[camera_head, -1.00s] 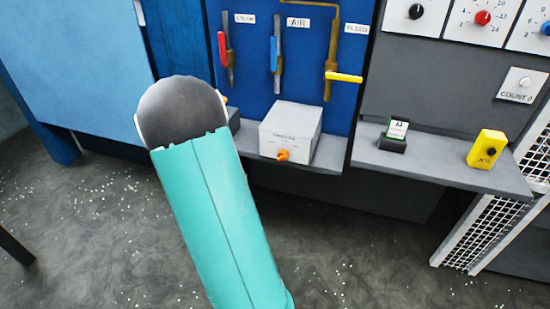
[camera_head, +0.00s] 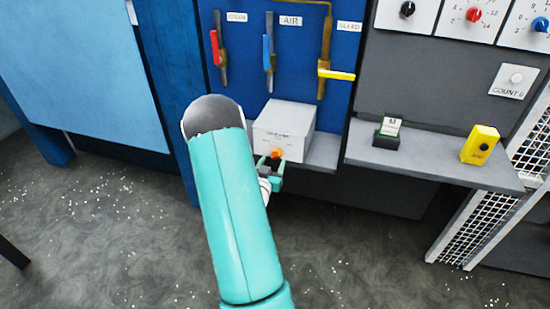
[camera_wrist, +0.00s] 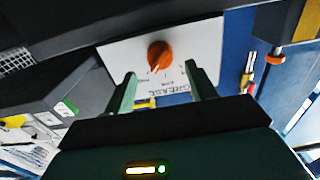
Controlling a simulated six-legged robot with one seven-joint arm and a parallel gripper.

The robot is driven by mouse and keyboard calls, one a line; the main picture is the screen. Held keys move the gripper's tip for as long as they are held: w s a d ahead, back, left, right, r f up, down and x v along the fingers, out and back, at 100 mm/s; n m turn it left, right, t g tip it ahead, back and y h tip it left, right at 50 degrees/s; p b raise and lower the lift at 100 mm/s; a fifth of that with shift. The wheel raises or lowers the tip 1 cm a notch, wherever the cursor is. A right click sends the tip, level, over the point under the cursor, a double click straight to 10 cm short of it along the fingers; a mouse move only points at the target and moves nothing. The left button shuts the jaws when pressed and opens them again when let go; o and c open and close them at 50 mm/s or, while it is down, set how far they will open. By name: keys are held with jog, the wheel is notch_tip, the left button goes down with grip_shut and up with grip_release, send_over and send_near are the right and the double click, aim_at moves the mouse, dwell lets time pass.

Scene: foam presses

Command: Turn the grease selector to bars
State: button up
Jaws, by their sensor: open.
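The grease selector is an orange knob on the front of a white box (camera_head: 286,120). The box stands on a grey shelf below the blue panel. In the wrist view the orange knob (camera_wrist: 159,56) sits on a white face (camera_wrist: 195,45) with small marks and lettering, part of it reading "GREASE". The picture there is turned, and I cannot read the mark the knob points to. My gripper (camera_wrist: 160,88) is open, its two green fingers on either side below the knob in that view, apart from it. In the head view my gripper (camera_head: 270,166) is close before the knob (camera_head: 277,153).
Above the box, the blue panel carries red (camera_head: 215,47), blue (camera_head: 267,52) and yellow (camera_head: 337,74) valve handles. To the right, a grey shelf (camera_head: 430,160) holds a card stand (camera_head: 388,133) and a yellow box (camera_head: 480,145). A mesh guard (camera_head: 480,228) stands at far right.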

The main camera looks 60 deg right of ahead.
aim_at(275, 157)
jog(key=shift+w+d, duration=0.2)
jog(key=shift+d, duration=0.8)
jog(key=shift+w+d, duration=0.15)
jog(key=shift+d, duration=0.8)
jog(key=c, duration=1)
